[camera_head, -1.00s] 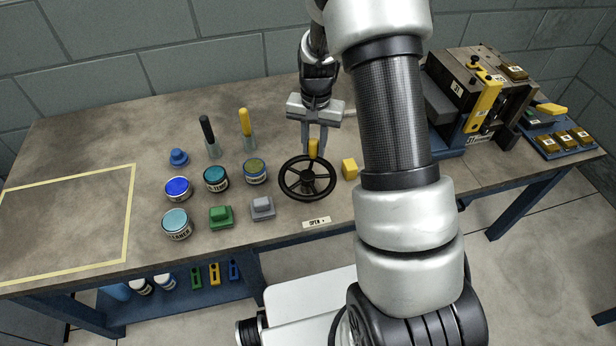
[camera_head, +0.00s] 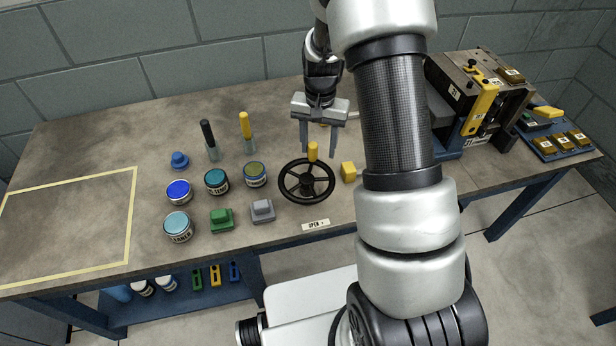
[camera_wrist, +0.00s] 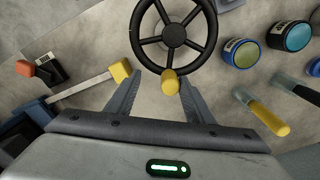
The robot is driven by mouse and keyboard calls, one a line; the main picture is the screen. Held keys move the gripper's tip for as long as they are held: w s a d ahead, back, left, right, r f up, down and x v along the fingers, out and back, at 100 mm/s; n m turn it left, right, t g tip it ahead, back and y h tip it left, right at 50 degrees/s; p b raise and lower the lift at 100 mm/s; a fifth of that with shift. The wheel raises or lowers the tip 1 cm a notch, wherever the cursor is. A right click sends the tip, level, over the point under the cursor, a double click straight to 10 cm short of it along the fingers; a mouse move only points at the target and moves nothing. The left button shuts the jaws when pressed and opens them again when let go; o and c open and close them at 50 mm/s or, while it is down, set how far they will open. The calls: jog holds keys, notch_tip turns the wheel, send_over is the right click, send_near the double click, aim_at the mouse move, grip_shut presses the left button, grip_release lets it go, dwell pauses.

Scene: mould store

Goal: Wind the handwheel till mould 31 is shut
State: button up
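The black handwheel (camera_head: 285,190) lies flat near the table's front edge, its yellow knob (camera_head: 313,151) standing on the far side of the rim. The wheel (camera_wrist: 174,35) and knob (camera_wrist: 169,82) also show in the wrist view. My gripper (camera_head: 319,148) is open and empty, just behind and above the knob. In the wrist view, its fingertips (camera_wrist: 157,85) lie on either side of the knob, apart from it. Mould 31 (camera_head: 457,91) sits in the press at the back right, with a yellow bar across it. My arm hides part of the press; I cannot tell how wide its gap is.
A yellow-ended lever (camera_head: 348,172) is right of the wheel. An "OPEN" label (camera_head: 316,225) lies in front. Several tins, including a blue one (camera_head: 179,191), and a yellow-handled brush (camera_head: 245,124) stand left. A yellow-taped area (camera_head: 132,215) is clear at far left.

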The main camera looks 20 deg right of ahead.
notch_tip(320, 180, up, 7)
jog(key=p, duration=0.4)
dwell(0.4)
jog(key=shift+a+r, duration=0.1)
jog(key=shift+r, duration=0.2)
jog(key=s+a+r+n+t+p, duration=0.15)
jog(key=s+r, duration=0.25)
jog(key=r, duration=0.6)
jog(key=s+a+r+n+t+p, duration=0.1)
jog(key=s+r+p, duration=0.15)
jog(key=r, duration=0.75)
jog(key=s+a+r+n+t+p, duration=0.1)
jog(key=s+r, duration=0.5)
jog(key=s, duration=0.2)
jog(key=s+r+n+t+p, duration=0.2)
jog(key=s+r, duration=0.3)
jog(key=s, duration=0.4)
jog(key=shift+a+r, duration=0.4)
